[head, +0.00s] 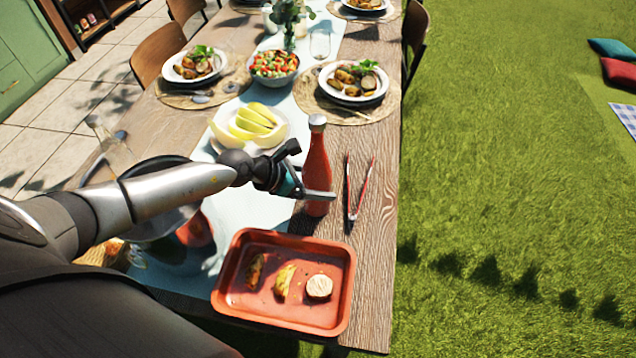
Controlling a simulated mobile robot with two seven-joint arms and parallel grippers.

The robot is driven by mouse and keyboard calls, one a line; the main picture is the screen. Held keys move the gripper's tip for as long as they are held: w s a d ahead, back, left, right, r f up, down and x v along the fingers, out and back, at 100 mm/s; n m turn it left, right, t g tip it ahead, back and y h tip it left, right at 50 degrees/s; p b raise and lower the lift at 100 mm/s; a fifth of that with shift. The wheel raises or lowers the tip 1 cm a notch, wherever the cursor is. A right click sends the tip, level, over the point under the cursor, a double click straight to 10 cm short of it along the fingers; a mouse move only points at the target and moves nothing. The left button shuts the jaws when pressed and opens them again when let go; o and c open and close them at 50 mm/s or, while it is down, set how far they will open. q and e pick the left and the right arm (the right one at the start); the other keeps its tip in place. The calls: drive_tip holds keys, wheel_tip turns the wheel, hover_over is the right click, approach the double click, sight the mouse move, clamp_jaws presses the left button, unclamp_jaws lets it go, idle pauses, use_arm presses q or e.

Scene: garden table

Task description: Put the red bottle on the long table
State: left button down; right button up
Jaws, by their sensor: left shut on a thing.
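The red bottle (317,160) with a grey cap stands upright over the long table (373,225), near its right side. Its base looks to be at the tabletop, but I cannot tell whether it touches. My left gripper (312,194) reaches in from the left and is shut on the lower part of the bottle, hiding some of it. My right gripper is not in view.
Red-handled tongs (362,190) lie just right of the bottle. A red tray (338,312) with food is in front. A plate of melon slices (247,122), a salad bowl (275,68) and a dinner plate (354,82) stand behind. Grass lies beyond the right edge.

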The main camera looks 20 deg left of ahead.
use_arm(q)
drive_tip(key=shift+w+r, duration=0.15)
drive_tip(key=shift+r, duration=0.05)
drive_tip(key=shift+f, duration=0.15)
unclamp_jaws()
drive_tip(key=shift+s+f, duration=0.15)
drive_tip(key=shift+s, duration=0.05)
drive_tip(key=shift+r, duration=0.2)
drive_tip(key=p+v, duration=0.1)
drive_tip(key=v, duration=1.1)
drive_tip(key=shift+p, duration=0.3)
